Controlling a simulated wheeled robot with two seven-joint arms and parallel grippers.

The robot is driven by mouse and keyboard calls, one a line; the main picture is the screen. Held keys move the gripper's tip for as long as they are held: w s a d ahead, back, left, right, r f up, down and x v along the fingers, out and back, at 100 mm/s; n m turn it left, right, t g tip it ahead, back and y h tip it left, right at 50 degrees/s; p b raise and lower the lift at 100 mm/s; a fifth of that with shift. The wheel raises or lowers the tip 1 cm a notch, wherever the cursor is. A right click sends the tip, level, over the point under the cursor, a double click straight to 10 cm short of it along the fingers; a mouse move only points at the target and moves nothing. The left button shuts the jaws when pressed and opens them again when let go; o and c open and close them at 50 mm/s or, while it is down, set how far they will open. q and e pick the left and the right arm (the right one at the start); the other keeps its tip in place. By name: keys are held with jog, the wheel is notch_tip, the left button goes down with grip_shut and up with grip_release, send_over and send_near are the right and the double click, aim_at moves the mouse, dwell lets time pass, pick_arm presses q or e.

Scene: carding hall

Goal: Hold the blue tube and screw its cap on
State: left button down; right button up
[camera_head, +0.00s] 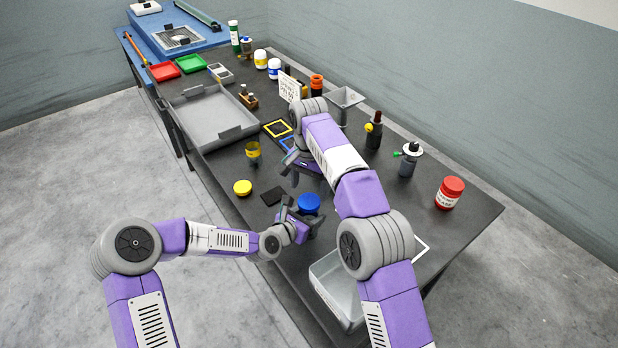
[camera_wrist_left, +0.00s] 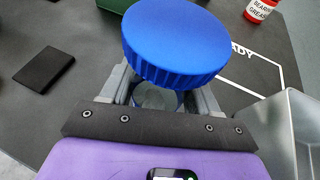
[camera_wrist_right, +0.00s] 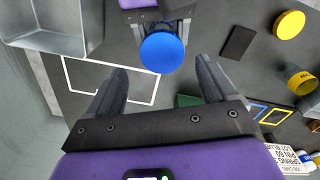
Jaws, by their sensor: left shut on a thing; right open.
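The blue cap (camera_head: 309,203) sits over the top of the blue tube, between the fingers of my left gripper (camera_head: 303,222). In the left wrist view the cap (camera_wrist_left: 176,42) looks broad and ribbed. Below it a clear part of the blue tube (camera_wrist_left: 158,98) shows between the shut fingers; the rest is hidden. I cannot tell how tightly the cap sits. My right gripper (camera_head: 292,165) is open and empty, beyond the cap in the head view. In the right wrist view the cap (camera_wrist_right: 162,53) lies past the open fingertips, apart from them.
A yellow-banded jar (camera_head: 253,151), a loose yellow cap (camera_head: 243,188) and a black pad (camera_head: 272,196) are to the left. A grey bin (camera_head: 325,290) is at the near edge, beside a white outline. A red grease jar (camera_head: 449,193) and several bottles stand at the right and back.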

jog(key=n, duration=0.6)
jog(key=shift+d+r, duration=0.1)
jog(key=shift+r, duration=0.15)
jog(key=n, duration=0.4)
jog(key=shift+w+r, duration=0.1)
jog(key=shift+r, duration=0.1)
jog(key=n, duration=0.3)
jog(key=shift+d+r+n, duration=0.15)
jog(key=shift+r+n, duration=0.05)
jog(key=shift+n, duration=0.2)
jog(key=n, duration=0.3)
jog(key=shift+w+d+r+n, duration=0.15)
jog(key=shift+r+n, duration=0.1)
jog(key=shift+n, duration=0.15)
jog(key=n, duration=0.3)
jog(key=shift+d+r+n+t, duration=0.15)
jog(key=shift+r+n+t, duration=0.1)
jog(key=shift+n+t, duration=0.05)
jog(key=n, duration=0.4)
jog(key=r+n, duration=0.1)
jog(key=n, duration=0.2)
jog(key=shift+w+d, duration=0.25)
jog(key=shift+d, duration=0.1)
jog(key=a+n, duration=0.1)
jog(key=s+a+f+n, duration=0.1)
jog(key=n, duration=0.1)
jog(key=shift+f, duration=0.1)
